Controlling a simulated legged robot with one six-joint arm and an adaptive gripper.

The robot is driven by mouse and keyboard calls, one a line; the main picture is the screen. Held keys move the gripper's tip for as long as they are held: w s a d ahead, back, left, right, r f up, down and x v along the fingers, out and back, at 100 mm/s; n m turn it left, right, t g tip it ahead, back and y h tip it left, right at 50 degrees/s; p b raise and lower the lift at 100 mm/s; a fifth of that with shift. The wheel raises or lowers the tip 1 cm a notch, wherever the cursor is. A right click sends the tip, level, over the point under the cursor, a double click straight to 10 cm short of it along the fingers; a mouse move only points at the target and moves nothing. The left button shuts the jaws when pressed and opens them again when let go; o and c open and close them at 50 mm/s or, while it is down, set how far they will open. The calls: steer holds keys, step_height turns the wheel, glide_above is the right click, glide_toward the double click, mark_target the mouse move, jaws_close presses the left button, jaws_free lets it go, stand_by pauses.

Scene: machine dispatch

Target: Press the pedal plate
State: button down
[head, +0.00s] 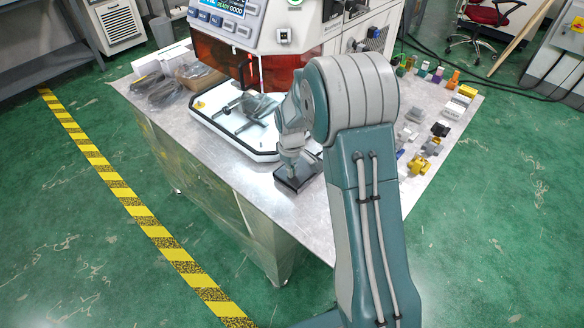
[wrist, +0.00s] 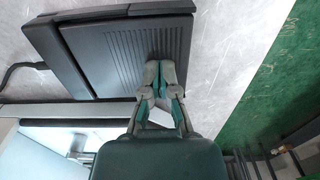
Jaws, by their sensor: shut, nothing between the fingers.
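The pedal is a black unit on the metal table, with a ribbed pedal plate (wrist: 110,52) that fills the upper middle of the wrist view. In the head view the pedal (head: 304,180) lies near the table's front edge, partly hidden by my arm. My gripper (wrist: 161,66) is shut and empty, with its fingertips over the right part of the ribbed plate. In the head view my gripper (head: 291,174) points down at the pedal. I cannot tell whether the tips touch the plate or are just above it.
A machine (head: 262,22) with an orange window stands behind the pedal. Its white tray (head: 240,143) sits close to the left. Several small coloured parts (head: 438,130) lie on the table's right side. A cable runs from the pedal in the wrist view.

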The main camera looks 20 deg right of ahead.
steer(key=shift+s+f, duration=0.15)
steer(key=shift+f, duration=0.15)
steer(key=shift+a+r, duration=0.15)
steer(key=shift+r, duration=0.3)
step_height(320, 180, up, 13)
steer(key=shift+a+r, duration=0.15)
steer(key=shift+a, duration=0.15)
steer(key=shift+d, duration=0.15)
stand_by(0.3)
